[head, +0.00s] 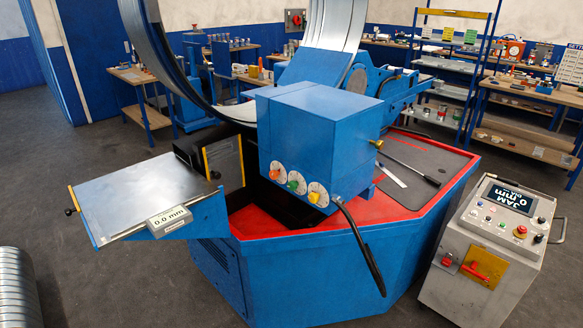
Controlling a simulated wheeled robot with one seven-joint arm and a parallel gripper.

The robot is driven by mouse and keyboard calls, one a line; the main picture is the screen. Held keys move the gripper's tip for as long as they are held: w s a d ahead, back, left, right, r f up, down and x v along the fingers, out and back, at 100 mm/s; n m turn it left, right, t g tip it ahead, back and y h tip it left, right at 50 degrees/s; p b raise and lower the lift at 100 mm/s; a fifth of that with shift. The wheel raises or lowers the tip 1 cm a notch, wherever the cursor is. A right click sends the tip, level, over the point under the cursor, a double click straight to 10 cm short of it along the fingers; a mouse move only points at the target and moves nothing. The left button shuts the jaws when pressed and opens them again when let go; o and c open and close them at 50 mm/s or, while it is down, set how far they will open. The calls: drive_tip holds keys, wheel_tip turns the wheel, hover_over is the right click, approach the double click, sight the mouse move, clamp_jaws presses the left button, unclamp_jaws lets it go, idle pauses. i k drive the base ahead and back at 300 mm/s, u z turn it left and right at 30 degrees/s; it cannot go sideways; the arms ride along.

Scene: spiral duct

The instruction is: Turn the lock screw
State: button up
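I cannot tell for certain which part is the lock screw. A small black knob (69,212) on a brass-coloured stem sticks out at the left edge of the side table (130,188). Another small dark knob (214,175) sits by the black block with yellow edges (222,158). A brass-coloured knob (377,143) sticks out at the right side of the blue machine head (312,130). A grey readout box (169,220) at the table's front edge shows 0.0 mm. My gripper is not in view.
Three coloured dials (295,187) and a long black lever (362,247) are on the machine head. A steel control console (490,248) stands at right, a spiral duct (16,290) at lower left. The dark floor (120,285) at front left is clear.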

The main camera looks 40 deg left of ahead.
sight(273, 174)
drive_tip(key=u, duration=2.9)
drive_tip(key=i, duration=1.6)
drive_tip(key=z, duration=0.3)
